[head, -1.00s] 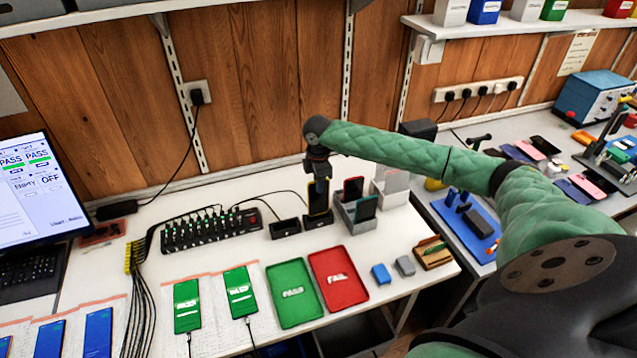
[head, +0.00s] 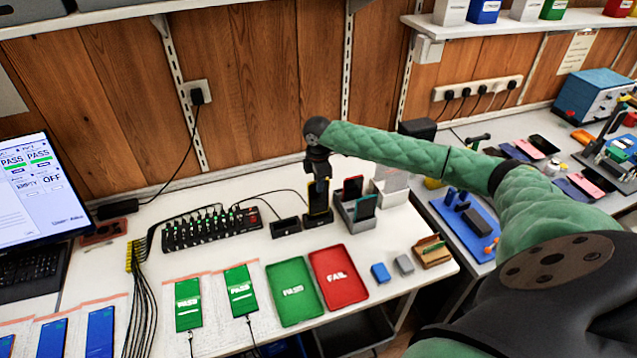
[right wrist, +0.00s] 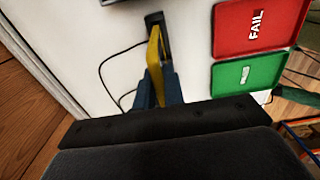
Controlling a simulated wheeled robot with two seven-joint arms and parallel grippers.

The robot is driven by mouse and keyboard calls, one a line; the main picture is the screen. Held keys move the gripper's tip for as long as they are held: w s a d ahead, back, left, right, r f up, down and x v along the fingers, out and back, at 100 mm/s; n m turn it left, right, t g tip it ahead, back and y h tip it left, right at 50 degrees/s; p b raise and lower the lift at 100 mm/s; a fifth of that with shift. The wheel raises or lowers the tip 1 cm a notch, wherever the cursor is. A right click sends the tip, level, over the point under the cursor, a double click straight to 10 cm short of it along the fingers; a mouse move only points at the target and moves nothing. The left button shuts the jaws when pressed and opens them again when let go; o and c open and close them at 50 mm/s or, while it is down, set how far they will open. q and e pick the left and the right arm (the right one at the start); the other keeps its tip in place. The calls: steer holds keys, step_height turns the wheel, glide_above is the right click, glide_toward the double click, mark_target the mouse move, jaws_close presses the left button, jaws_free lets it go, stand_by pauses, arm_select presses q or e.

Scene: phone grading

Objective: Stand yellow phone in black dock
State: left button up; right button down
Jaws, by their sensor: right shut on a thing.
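The yellow phone (head: 318,202) stands upright at the black dock (head: 319,219) at the back of the white bench. My right gripper (head: 318,184) is above the dock, pointing down, shut on the phone's upper part. In the right wrist view, the phone (right wrist: 154,62) shows edge-on between the gripper's fingers (right wrist: 163,88), with its far end at the dock (right wrist: 154,19). I cannot tell whether the phone is fully seated. My left gripper is out of view.
A second black dock (head: 285,227) stands empty close on the left. A grey rack (head: 357,208) holding phones is close on the right. The green PASS tray (head: 294,315) and red FAIL tray (head: 340,298) lie in front. A black hub (head: 210,230) with cables is to the left.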

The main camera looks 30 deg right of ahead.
steer(key=shift+f+p, duration=0.35)
steer(key=shift+f, duration=1.3)
stand_by(0.8)
steer(key=shift+f, duration=0.25)
steer(key=c, duration=1.4)
jaws_free()
